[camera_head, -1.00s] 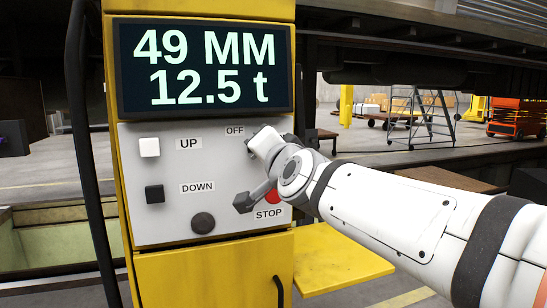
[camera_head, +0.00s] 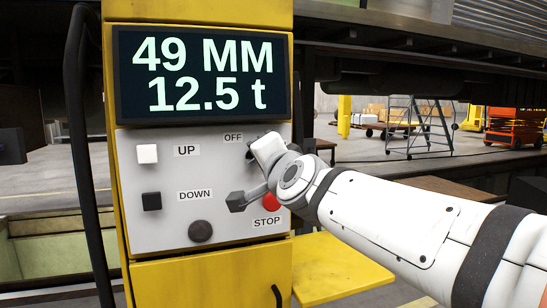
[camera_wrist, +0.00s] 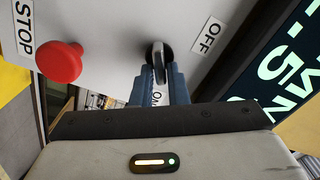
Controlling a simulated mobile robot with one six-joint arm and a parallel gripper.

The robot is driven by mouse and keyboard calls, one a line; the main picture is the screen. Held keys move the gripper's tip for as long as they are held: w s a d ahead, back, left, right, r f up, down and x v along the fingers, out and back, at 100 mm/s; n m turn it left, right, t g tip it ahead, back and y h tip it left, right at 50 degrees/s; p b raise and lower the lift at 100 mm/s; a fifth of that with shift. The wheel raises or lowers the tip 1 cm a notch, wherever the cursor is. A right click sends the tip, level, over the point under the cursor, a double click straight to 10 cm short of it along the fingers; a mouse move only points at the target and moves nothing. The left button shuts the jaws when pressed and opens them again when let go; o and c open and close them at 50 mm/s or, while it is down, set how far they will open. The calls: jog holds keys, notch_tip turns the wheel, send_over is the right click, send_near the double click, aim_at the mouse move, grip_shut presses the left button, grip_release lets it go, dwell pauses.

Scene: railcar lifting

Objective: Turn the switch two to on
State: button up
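Switch two is not labelled by number. A rotary switch with a metal lever (camera_wrist: 160,62) sits between the OFF label (camera_wrist: 208,36) and a partly covered label in the wrist view. My gripper's blue-grey fingers (camera_wrist: 160,88) are at this lever, with its end between or against them. I cannot tell whether they press on it. In the head view my gripper (camera_head: 262,150) is in front of the panel's upper right, near the OFF label (camera_head: 233,137), and hides the switch and fingertips.
The grey panel (camera_head: 222,168) has a white UP button (camera_head: 147,154), a black DOWN button (camera_head: 151,201), a dark round knob (camera_head: 200,232) and a red STOP button (camera_head: 270,201). The STOP button (camera_wrist: 60,62) is close to my gripper. The display (camera_head: 200,75) reads 49 MM, 12.5 t.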

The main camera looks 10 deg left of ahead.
jog(key=o, duration=0.3)
jog(key=shift+o, duration=0.2)
jog(key=p+v, duration=0.2)
jog(key=v, duration=0.6)
jog(key=shift+w+a, duration=0.1)
